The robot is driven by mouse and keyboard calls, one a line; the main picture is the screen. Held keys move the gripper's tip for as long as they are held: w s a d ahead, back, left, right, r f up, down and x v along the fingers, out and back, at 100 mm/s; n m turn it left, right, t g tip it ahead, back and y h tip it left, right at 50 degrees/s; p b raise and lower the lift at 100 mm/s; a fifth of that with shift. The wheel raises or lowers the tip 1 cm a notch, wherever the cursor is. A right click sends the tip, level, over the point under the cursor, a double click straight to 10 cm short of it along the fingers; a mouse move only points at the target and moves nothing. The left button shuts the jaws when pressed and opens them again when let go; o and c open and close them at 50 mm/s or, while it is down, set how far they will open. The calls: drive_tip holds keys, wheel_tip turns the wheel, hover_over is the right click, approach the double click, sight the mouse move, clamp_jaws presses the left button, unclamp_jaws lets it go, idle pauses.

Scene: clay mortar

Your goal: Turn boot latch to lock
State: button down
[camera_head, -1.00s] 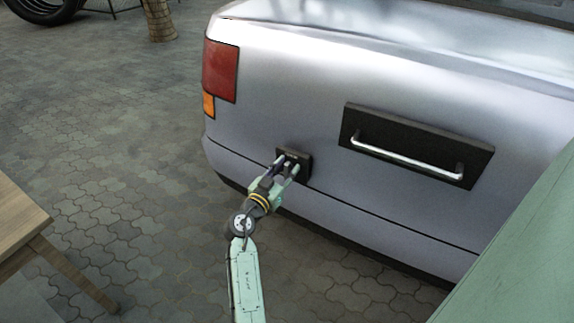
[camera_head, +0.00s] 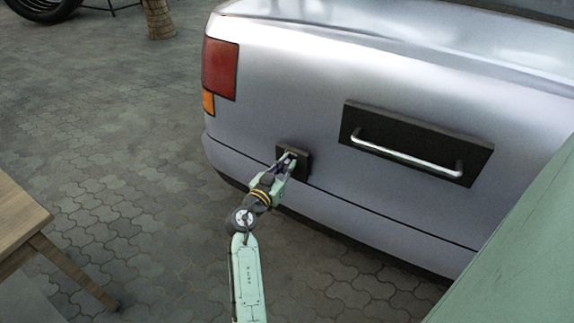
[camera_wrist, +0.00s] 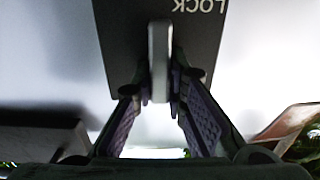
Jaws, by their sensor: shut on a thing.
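The boot latch is a small dark square plate (camera_head: 306,166) low on the silver car's rear, left of the big handle. In the wrist view the plate (camera_wrist: 121,40) fills the upper middle, with the word LOCK upside down at its upper right. A pale bar-shaped latch lever (camera_wrist: 159,50) stands out from the plate and runs upright in that view. My gripper (camera_wrist: 160,88) is shut on the lever, one finger on each side; it also shows at the plate in the head view (camera_head: 288,163). In the head view my fingers mostly hide the lever.
A dark panel with a silver bar handle (camera_head: 410,158) is on the boot to the right. The red tail light (camera_head: 220,69) is above left. A wooden table (camera_head: 20,222) stands at the left edge. Paved ground (camera_head: 130,150) between table and car is clear.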

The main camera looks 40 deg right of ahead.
drive_tip(key=shift+n, duration=0.3)
drive_tip(key=n, duration=0.1)
drive_tip(key=n+b, duration=0.1)
drive_tip(key=n, duration=0.2)
drive_tip(key=shift+w+a+f+b, duration=0.1)
drive_tip(key=shift+w+a+b, duration=0.05)
drive_tip(key=shift+w+b, duration=0.2)
drive_tip(key=shift+w+a+f+n+p, duration=0.15)
drive_tip(key=shift+f+n+p, duration=0.15)
drive_tip(key=shift+n, duration=1.95)
drive_tip(key=shift+w+f+n+p, duration=0.15)
drive_tip(key=shift+n+p, duration=0.2)
drive_tip(key=shift+n, duration=1.85)
drive_tip(key=shift+w+a+f+n+p, duration=0.1)
drive_tip(key=shift+f+n+p, duration=0.2)
drive_tip(key=shift+n, duration=1.95)
drive_tip(key=c, duration=1.6)
unclamp_jaws()
